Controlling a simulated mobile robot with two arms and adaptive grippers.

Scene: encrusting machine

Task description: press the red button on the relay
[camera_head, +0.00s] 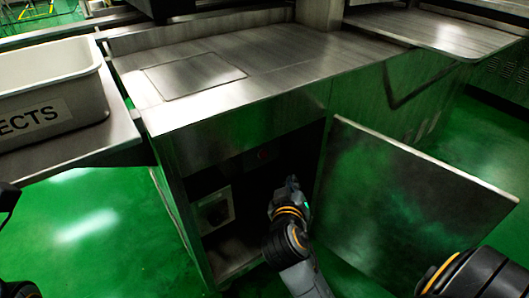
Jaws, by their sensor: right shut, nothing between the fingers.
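My right gripper (292,184) is shut and empty at the cabinet opening, to the right of and below the red spot in the picture. It looks apart from the spot, but the depth is hard to judge. At the left edge only dark pieces of my left arm show, and I cannot tell its gripper's state.
The cabinet door (400,205) stands open on the right, close to my right arm. A grey box with a dark knob (214,212) sits lower left inside the cabinet. A white bin (52,75) stands on a side shelf at left. Green floor is clear at lower left.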

